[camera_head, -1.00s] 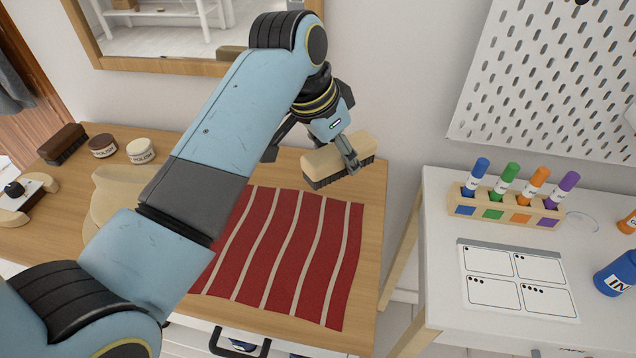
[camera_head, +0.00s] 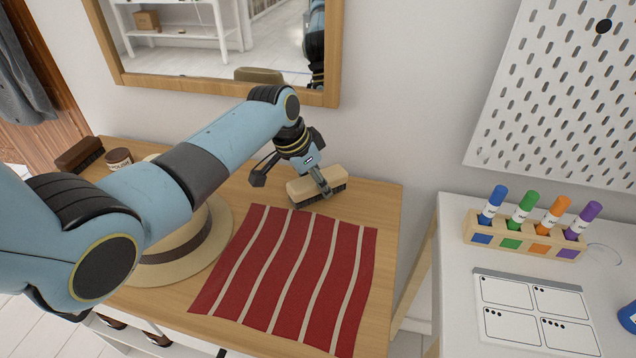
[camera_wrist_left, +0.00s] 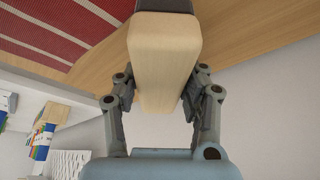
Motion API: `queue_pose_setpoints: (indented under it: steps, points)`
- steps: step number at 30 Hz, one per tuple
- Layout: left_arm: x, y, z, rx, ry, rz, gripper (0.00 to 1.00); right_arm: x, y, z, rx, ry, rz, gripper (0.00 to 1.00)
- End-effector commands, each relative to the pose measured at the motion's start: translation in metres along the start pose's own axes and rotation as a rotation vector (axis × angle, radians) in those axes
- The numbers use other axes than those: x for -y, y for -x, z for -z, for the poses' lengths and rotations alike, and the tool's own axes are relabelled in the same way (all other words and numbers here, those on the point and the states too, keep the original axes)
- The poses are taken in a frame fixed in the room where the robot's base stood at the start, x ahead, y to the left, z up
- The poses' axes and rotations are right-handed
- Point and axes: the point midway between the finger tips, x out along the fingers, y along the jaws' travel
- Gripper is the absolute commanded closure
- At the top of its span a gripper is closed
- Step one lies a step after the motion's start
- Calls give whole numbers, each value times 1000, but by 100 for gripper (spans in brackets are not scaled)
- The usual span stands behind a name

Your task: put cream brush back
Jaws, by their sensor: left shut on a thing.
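The cream brush (camera_head: 316,184) has a pale wooden block and dark bristles facing down. It is at the back right of the wooden desk, behind the striped cloth. My left gripper (camera_head: 322,183) is shut on it. In the left wrist view the cream brush (camera_wrist_left: 163,50) sits between the two fingers of my left gripper (camera_wrist_left: 163,95). I cannot tell whether the bristles touch the desk. My right gripper is not in view.
A red striped cloth (camera_head: 299,275) lies in front of the brush. A straw hat (camera_head: 212,250), a dark brush (camera_head: 79,154) and a polish tin (camera_head: 119,158) are at left. A white table with a marker holder (camera_head: 524,240) stands at right. A mirror (camera_head: 331,60) hangs behind.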

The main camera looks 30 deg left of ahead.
Motion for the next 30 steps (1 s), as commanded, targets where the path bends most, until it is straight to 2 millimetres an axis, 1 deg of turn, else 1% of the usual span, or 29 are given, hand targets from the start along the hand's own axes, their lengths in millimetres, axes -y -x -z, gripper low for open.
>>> queue_pose_setpoints:
  steps: [1, 9, 14, 15, 19, 27, 30]
  points:
    - [0, -3, 0, -2, 0, 1, 84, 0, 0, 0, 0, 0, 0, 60]
    - [0, -4, -1, -2, -1, 1, 84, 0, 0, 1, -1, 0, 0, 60]
    - [0, -9, -3, -1, 0, 0, 84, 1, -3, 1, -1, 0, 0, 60]
    - [0, -8, -3, 0, 0, 0, 53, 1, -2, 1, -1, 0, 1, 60]
    - [0, -8, -3, 0, 0, 0, 36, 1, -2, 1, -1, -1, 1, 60]
    - [0, -7, -2, -1, -1, 0, 36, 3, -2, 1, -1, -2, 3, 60]
    - [0, 0, 0, -3, -1, 2, 36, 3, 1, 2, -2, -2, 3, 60]
